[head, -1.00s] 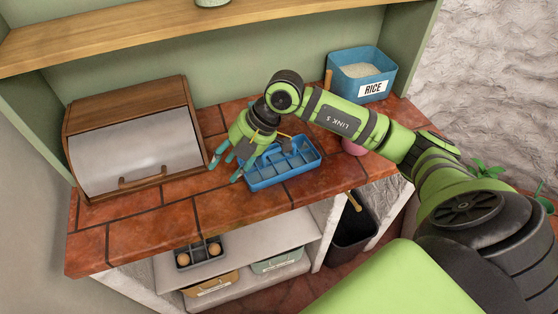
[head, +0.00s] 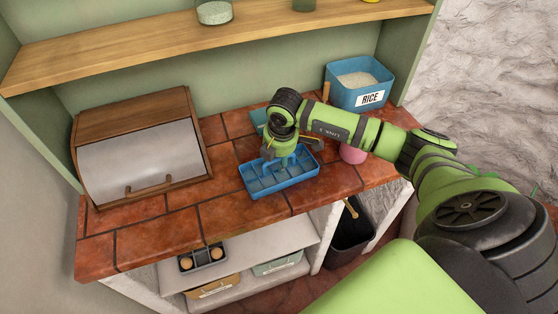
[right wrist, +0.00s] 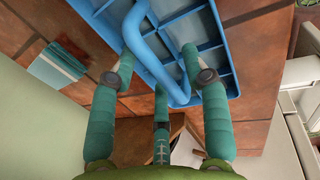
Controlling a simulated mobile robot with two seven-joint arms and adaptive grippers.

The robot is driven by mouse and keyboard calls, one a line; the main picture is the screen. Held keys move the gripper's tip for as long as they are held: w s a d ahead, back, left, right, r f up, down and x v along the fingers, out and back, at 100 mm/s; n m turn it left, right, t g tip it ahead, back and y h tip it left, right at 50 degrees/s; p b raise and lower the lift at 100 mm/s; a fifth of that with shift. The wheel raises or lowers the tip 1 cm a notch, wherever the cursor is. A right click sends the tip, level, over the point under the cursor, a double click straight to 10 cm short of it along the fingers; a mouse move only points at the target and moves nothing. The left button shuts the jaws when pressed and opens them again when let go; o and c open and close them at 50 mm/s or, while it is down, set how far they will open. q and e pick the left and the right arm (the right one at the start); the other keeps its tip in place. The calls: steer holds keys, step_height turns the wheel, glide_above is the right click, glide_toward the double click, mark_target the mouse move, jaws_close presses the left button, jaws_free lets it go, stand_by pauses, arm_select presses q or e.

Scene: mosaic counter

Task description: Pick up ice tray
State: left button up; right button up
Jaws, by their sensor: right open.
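The blue ice tray (head: 258,187) lies on the tiled counter, its cells facing up. In the right wrist view the tray (right wrist: 208,65) has a curved blue handle (right wrist: 150,55) running over it. My right gripper (head: 281,163) is right over the tray in the head view, pointing down. In the right wrist view its teal fingers (right wrist: 162,62) are spread open around part of the handle, one to each side and a third nearer me. I cannot tell whether any finger touches it. My left gripper is not in view.
A wooden bread box (head: 140,150) stands left of the tray. A blue rice bin (head: 358,82) and a pink object (head: 352,153) are to the right. A small teal item (head: 258,116) lies behind. A wooden shelf (head: 170,48) runs above. The counter's front left is clear.

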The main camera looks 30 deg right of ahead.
jaws_close()
